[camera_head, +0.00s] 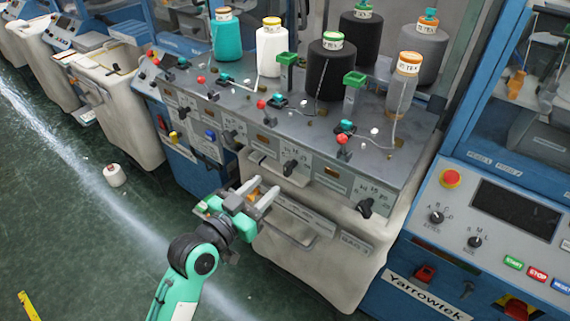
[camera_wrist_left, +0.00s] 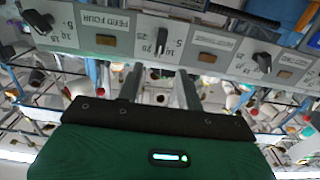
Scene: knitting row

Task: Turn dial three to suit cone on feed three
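The machine's front panel (camera_head: 320,187) carries a row of black dials. The dial between my gripper and the panel's right end (camera_head: 290,167) looks like dial three; it also shows in the left wrist view (camera_wrist_left: 161,40), upside down, beside a plate that seems to read feed four. The rightmost dial (camera_head: 364,207) also shows in the wrist view (camera_wrist_left: 38,22). My left gripper (camera_head: 262,192) is open and empty, in front of and below dial three, not touching it. The third front cone is black (camera_head: 331,75); its label is too small to read. My right gripper is not in view.
Red-knobbed levers line the top deck. A pale drawer handle (camera_head: 290,235) sits below the panel. A blue control console (camera_head: 480,230) stands to the right.

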